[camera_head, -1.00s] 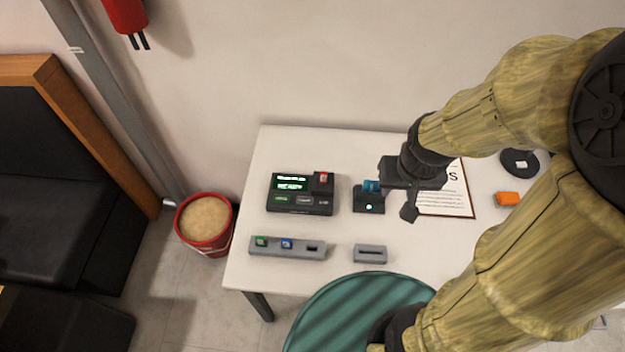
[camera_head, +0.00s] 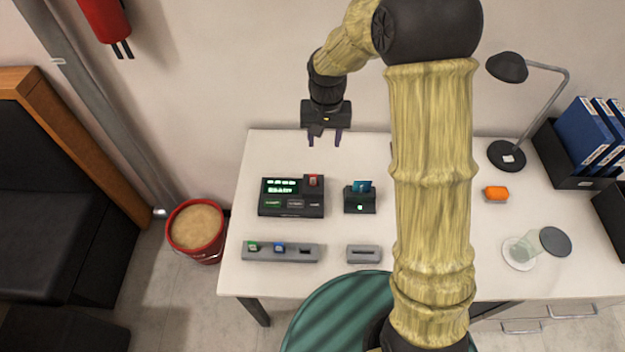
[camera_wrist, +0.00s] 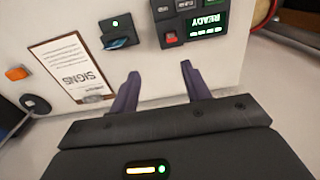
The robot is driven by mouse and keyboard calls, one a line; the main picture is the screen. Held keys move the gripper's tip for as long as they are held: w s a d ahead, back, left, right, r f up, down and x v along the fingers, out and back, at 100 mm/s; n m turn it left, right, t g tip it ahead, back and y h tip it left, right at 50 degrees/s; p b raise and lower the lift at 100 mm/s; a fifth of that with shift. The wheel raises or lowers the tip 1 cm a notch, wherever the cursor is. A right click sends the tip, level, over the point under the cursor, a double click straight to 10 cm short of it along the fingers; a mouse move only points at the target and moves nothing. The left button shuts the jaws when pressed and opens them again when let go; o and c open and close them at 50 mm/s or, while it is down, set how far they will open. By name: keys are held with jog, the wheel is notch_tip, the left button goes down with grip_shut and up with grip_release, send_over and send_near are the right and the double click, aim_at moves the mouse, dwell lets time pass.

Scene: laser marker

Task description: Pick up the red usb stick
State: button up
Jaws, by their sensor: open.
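The red usb stick (camera_head: 313,181) stands in the top right corner of the black laser marker (camera_head: 291,209), whose green display reads READY. In the wrist view the red usb stick (camera_wrist: 171,39) shows at the machine's near corner, ahead of my fingers and a little right of the gap between them. My gripper (camera_head: 324,141) is open and empty, above the back edge of the table, behind the machine and slightly right of the stick. In the wrist view my gripper (camera_wrist: 157,75) shows two dark purple fingers spread apart with nothing between them.
A black stand with a blue card (camera_head: 361,187) is just right of the machine. A grey rack (camera_head: 293,253) with a green and a blue stick and a grey slotted block (camera_head: 364,254) lie in front. A lamp (camera_head: 508,67) and orange object (camera_head: 496,194) are to the right.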

jog(key=w+a, duration=0.1)
jog(key=w+a+f, duration=0.1)
jog(key=shift+a+f, duration=0.2)
jog(key=shift+a, duration=0.2)
jog(key=p, duration=0.2)
send_over(313, 181)
jog(key=f, duration=0.8)
jog(key=w+f, duration=0.1)
jog(key=f, duration=0.3)
jog(key=shift+d+f, duration=0.1)
jog(key=shift+d, duration=0.05)
jog(key=shift+s, duration=0.15)
